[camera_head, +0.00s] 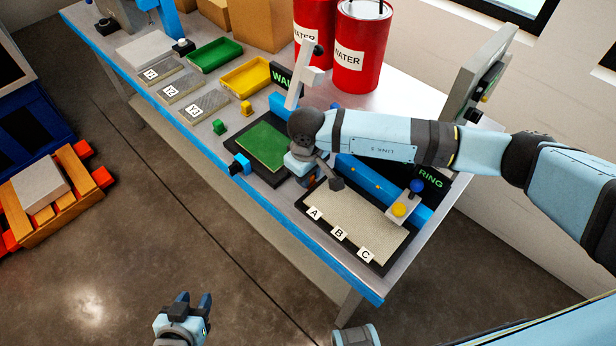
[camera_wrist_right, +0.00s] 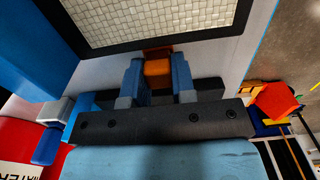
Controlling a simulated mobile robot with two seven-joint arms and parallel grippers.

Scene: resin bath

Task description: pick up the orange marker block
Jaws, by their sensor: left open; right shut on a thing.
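The orange marker block (camera_wrist_right: 157,68) is between the two blue-grey fingers of my right gripper (camera_wrist_right: 158,80) in the right wrist view. The fingers are shut on it, beside the black rim of the mesh-bottomed tray (camera_wrist_right: 150,20). In the head view my right gripper (camera_head: 320,178) is at the left end of that tray, and the wrist and arm largely hide the block. I cannot tell whether the block touches the table. My left gripper (camera_head: 193,308) is open and empty, in front of the table over the floor.
The tray marked A, B, C (camera_head: 340,212) holds no blocks. Red water drums (camera_head: 362,55) stand behind.

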